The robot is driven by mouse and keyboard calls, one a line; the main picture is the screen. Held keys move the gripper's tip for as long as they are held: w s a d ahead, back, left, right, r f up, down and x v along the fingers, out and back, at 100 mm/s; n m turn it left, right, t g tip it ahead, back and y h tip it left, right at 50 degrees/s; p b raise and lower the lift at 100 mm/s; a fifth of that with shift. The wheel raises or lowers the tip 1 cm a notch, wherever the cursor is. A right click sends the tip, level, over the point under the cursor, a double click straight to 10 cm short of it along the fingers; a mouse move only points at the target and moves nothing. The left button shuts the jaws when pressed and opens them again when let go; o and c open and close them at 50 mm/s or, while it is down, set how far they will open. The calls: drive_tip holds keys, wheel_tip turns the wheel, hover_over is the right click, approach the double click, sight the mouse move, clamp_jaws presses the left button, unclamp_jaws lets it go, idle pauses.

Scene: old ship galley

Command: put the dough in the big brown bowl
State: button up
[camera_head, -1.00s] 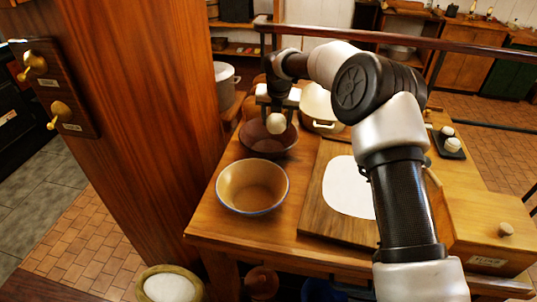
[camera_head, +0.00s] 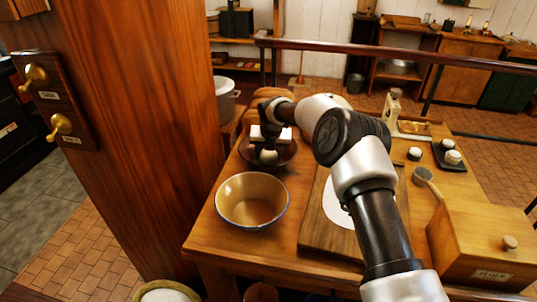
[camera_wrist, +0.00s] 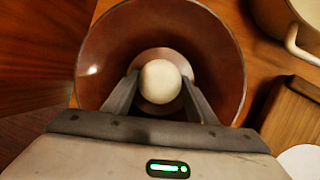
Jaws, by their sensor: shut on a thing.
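The dough (camera_wrist: 160,80) is a pale round ball. It also shows in the head view (camera_head: 268,156). My gripper (camera_wrist: 160,92) is shut on it, with one finger on each side. The big brown bowl (camera_wrist: 218,50) is dark reddish brown, and it stands at the back left of the table in the head view (camera_head: 289,154). My gripper (camera_head: 268,150) points down into this bowl and holds the dough within its rim. Whether the dough touches the bowl's bottom I cannot tell.
A tan bowl with a blue rim (camera_head: 252,201) stands just in front. A wooden board (camera_head: 318,226) with a white sheet (camera_head: 338,208) lies to the right, partly behind my arm. A wooden post (camera_head: 130,130) rises at left. A wooden box (camera_head: 480,240) stands at front right.

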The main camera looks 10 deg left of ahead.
drive_tip(key=shift+f, duration=0.15)
drive_tip(key=o, duration=1.3)
drive_tip(key=shift+r, duration=0.35)
drive_tip(key=v, duration=1.1)
drive_tip(key=shift+s+r, duration=0.2)
drive_tip(key=shift+r, duration=0.15)
